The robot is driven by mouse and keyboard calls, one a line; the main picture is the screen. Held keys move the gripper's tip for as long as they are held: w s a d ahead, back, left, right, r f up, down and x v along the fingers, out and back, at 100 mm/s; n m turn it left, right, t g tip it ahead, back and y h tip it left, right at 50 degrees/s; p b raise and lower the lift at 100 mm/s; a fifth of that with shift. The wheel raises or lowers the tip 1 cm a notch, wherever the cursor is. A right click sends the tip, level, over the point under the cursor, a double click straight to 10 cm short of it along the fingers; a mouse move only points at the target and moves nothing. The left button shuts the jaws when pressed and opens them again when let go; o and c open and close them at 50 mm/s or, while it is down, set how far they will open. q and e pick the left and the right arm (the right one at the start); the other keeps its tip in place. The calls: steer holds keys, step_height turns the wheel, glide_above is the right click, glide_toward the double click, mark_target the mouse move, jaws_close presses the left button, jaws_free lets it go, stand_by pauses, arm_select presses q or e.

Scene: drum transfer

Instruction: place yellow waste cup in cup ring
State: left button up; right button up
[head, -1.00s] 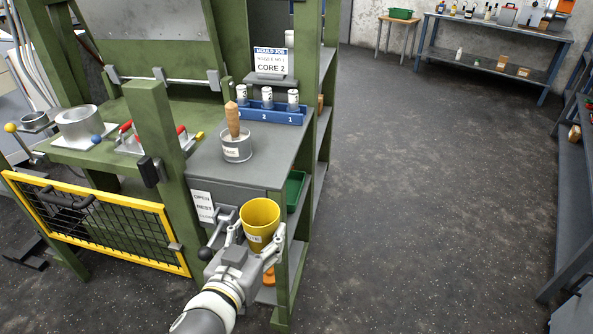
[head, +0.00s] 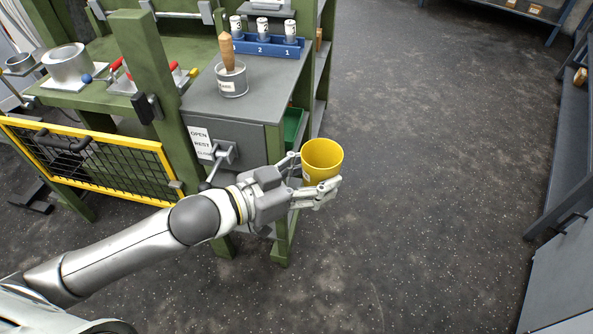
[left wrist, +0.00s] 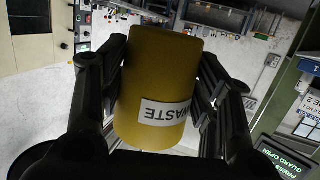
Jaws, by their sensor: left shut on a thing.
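The yellow waste cup (head: 322,158) is upright in the head view, at the right of the grey cabinet's front corner, over the dark floor. My left gripper (head: 318,187) is shut on it, one finger on each side. In the left wrist view the cup (left wrist: 158,75) fills the middle, with its white "WASTE" label upside down. The gripper's dark fingers (left wrist: 160,95) lie along both sides of it. I cannot make out a cup ring in either view. My right gripper is not in view.
A lever handle (head: 220,155) sticks out of the cabinet front. A yellow mesh guard (head: 90,155) stands left. The floor at right is clear.

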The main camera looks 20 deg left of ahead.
arm_select(q)
steer(key=shift+d+r+m+g+h, duration=0.2)
steer(key=shift+d+m+g+h, duration=0.7)
steer(key=shift+d+m+g, duration=0.4)
steer(key=shift+d+r+m+g+h, duration=0.15)
steer(key=shift+d+m+g+h, duration=0.85)
steer(key=shift+d, duration=0.6)
